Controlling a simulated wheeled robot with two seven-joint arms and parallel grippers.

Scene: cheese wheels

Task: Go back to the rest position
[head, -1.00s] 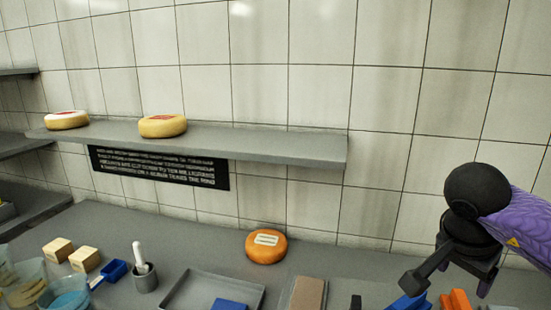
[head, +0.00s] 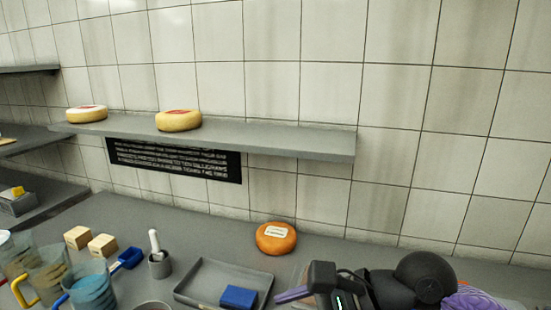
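Two yellow cheese wheels stand on the wall shelf (head: 270,141): one with a white and red top (head: 87,114) at its left end, one with a red label (head: 179,120) to the right of it. My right gripper (head: 292,295) is low in the head view, in front of the orange wheel and apart from the shelf. It is seen from the side, and its opening is not clear. My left gripper is out of view.
The counter holds a grey tray (head: 200,296) with a blue block (head: 238,297), a mortar with pestle (head: 159,264), two wooden blocks (head: 103,245), a blue scoop (head: 128,258) and several jugs (head: 92,288).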

